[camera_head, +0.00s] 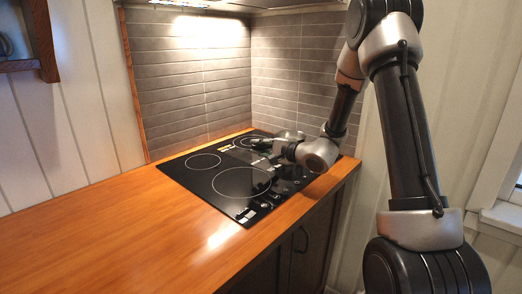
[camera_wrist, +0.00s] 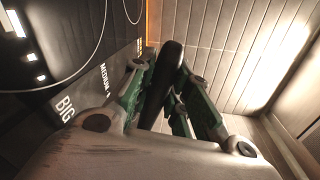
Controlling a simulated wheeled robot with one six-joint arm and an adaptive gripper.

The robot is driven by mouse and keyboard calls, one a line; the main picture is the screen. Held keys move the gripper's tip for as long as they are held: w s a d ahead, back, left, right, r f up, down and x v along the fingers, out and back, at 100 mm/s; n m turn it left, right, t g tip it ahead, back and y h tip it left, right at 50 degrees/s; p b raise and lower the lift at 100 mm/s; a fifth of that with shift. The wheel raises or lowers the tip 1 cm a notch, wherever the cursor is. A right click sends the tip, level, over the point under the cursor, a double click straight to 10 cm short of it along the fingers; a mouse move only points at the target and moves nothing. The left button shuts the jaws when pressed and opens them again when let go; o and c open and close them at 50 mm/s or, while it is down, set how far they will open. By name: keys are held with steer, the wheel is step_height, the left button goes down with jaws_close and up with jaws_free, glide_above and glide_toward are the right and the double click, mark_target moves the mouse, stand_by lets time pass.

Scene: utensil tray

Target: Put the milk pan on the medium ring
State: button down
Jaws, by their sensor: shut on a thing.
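In the wrist view my gripper (camera_wrist: 172,95) is shut on a dark, rounded bar (camera_wrist: 168,70), which looks like the milk pan's handle. The pan's body cannot be made out in either view. In the head view my gripper (camera_head: 262,142) is low over the back right of the black cooktop (camera_head: 210,190). A ring (camera_head: 240,143) near the gripper is partly hidden by it. It may be the medium ring, but its label is unreadable there. The wrist view shows a printed "MEDIUM" label (camera_wrist: 106,76) and curved ring lines.
A large ring (camera_head: 241,196) lies bare at the front of the cooktop, and a smaller ring (camera_head: 203,168) lies bare at its left. The wooden counter (camera_head: 110,230) is clear. A tiled wall (camera_head: 195,90) stands close behind the cooktop.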

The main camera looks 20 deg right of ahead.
steer(key=shift+f, duration=0.4)
steer(key=c, duration=1.4)
jaws_free()
steer(key=shift+f, duration=0.1)
steer(key=shift+o, duration=0.2)
